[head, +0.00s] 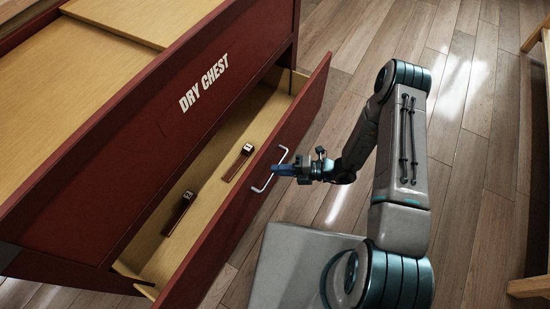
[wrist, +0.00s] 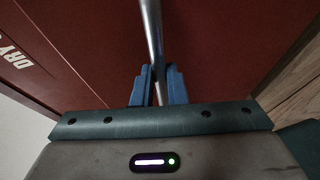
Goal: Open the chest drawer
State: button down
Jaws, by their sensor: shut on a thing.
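The dark red chest (head: 110,165), lettered "DRY CHEST", fills the left of the head view. Its drawer (head: 290,130) stands pulled out, and its pale wooden inside shows. A metal bar handle (head: 262,189) is on the drawer front. My gripper (head: 279,170) is at the middle of this handle, with its blue fingers shut on it. In the wrist view the handle (wrist: 151,35) runs down between the blue fingers (wrist: 157,86), with the red drawer front behind it.
Two small dark pieces with light numbered ends, one nearer (head: 180,212) and one farther (head: 238,162), lie in the drawer. The wooden floor (head: 465,125) is open at the right. Pale wooden furniture (head: 530,287) stands at the right edge.

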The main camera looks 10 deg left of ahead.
jog(key=s+d, duration=0.2)
jog(key=d, duration=0.5)
jog(key=shift+s+d+p, duration=0.2)
jog(key=shift+d+p, duration=0.1)
jog(key=shift+p, duration=0.15)
jog(key=c, duration=1.5)
grip_release()
jog(key=shift+o, duration=0.2)
jog(key=p+v, duration=0.3)
jog(key=v, duration=1)
jog(key=shift+d, duration=0.4)
jog(key=shift+r, duration=0.1)
